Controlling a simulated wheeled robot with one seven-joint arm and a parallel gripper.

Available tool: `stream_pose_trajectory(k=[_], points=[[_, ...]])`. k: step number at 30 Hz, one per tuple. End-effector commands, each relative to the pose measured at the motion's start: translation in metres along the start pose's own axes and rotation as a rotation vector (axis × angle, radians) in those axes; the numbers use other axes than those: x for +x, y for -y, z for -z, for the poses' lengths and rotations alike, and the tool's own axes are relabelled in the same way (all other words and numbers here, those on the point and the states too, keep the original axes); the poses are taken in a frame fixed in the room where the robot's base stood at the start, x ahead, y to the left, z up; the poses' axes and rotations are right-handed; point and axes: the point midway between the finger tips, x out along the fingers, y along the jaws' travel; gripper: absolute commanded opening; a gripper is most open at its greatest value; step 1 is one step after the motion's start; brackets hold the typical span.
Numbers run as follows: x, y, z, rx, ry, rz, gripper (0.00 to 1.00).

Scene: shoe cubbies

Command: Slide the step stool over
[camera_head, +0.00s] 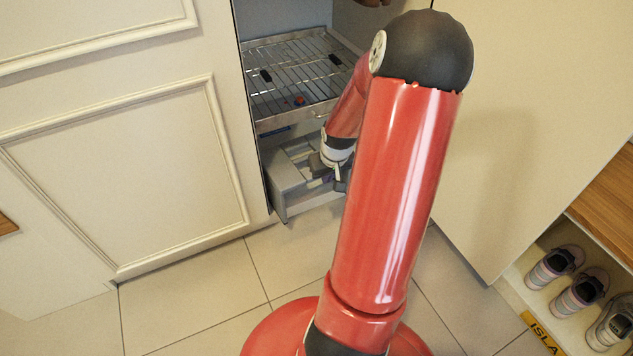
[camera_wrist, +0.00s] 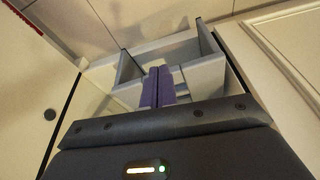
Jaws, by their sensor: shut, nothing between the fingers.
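A pale grey, open-topped, box-like piece (camera_head: 293,198) stands low in the cabinet opening, its front reaching out over the floor tiles. I cannot tell whether it is a drawer or the step stool; nothing else in view looks clearly like a stool. My gripper (camera_head: 325,178) is over this piece, partly hidden by my red arm. In the wrist view, the two purple fingers of my gripper (camera_wrist: 158,72) lie side by side, shut and empty, in front of the grey piece (camera_wrist: 205,75). Whether they touch it I cannot tell.
A wire rack (camera_head: 290,75) sits above the grey piece inside the cabinet. A panelled cream door (camera_head: 125,175) is at left and a plain cream panel (camera_head: 510,130) at right. Several shoes (camera_head: 578,293) stand in a cubby at lower right. Tiled floor (camera_head: 190,290) is clear in front.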

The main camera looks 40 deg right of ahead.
Motion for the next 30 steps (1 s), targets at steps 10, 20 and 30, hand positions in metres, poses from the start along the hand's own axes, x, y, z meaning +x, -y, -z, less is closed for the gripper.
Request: stream_pose_trajectory(k=[10,20,30], points=[[0.061,0.001,-0.002,0.0,0.002,0.005,0.0],[0.107,-0.001,0.018,0.002,-0.003,0.002,0.0],[0.111,-0.001,0.038,0.002,0.0,0.002,0.0]])
